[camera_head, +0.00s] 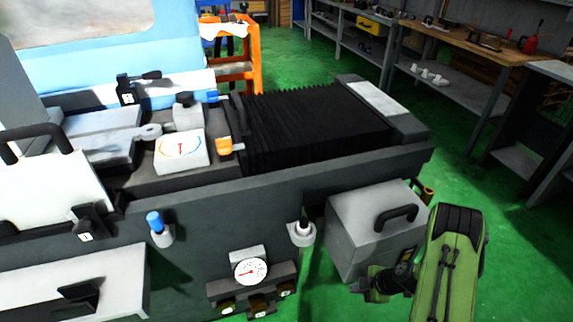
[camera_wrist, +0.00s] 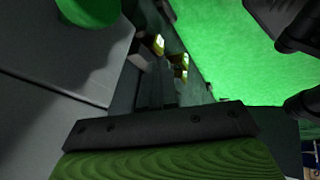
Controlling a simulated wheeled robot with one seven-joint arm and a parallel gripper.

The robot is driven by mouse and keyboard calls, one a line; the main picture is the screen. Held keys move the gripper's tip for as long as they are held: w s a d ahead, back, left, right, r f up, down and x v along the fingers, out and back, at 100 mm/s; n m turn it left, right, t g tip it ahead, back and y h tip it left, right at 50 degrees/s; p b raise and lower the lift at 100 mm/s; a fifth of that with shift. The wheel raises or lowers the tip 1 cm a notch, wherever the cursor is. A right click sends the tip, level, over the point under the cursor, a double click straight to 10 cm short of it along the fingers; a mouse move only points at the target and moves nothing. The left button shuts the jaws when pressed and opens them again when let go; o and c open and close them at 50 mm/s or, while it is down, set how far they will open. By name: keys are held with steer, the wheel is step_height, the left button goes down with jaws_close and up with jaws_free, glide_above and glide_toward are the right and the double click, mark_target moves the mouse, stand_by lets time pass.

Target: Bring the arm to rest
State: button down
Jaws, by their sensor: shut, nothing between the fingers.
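My arm shows as a green and black link at the lower right in the head view. A dark end piece that looks like my gripper (camera_head: 360,287) sticks out to the left of it, low beside the grey box. It is small and partly hidden, and I see nothing held in it. In the wrist view, a dark bar with screws and a green ridged surface fill the bottom. The fingertips cannot be made out clearly there.
The grinder (camera_head: 290,215) fills the left and middle, with a black bellows cover (camera_head: 315,125). A grey box with a black handle (camera_head: 375,230) stands at its front right, close to my arm. Workbenches (camera_head: 490,45) stand at the back right. Green floor (camera_head: 520,240) is open at the right.

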steer(key=a+r+m+h, duration=0.1)
steer(key=a+r+m, duration=0.15)
steer(key=r, duration=0.95)
steer(key=a+r+m+h, duration=0.1)
steer(key=r+m, duration=0.2)
steer(key=r, duration=0.9)
steer(key=s+a+r+m+t+h+p, duration=0.1)
steer(key=s+r+m+h, duration=0.1)
steer(key=s+r+m, duration=0.7)
steer(key=s+a+r+m+t+h, duration=0.15)
steer(key=s+r+m, duration=0.25)
steer(key=s+r, duration=0.65)
steer(key=w+r+p+v, duration=0.1)
steer(key=w+p+v, duration=0.1)
steer(key=p+v, duration=0.7)
steer(key=p, duration=0.2)
steer(key=shift+p, duration=0.4)
steer(key=shift+r+n, duration=0.15)
steer(key=shift+n, duration=0.1)
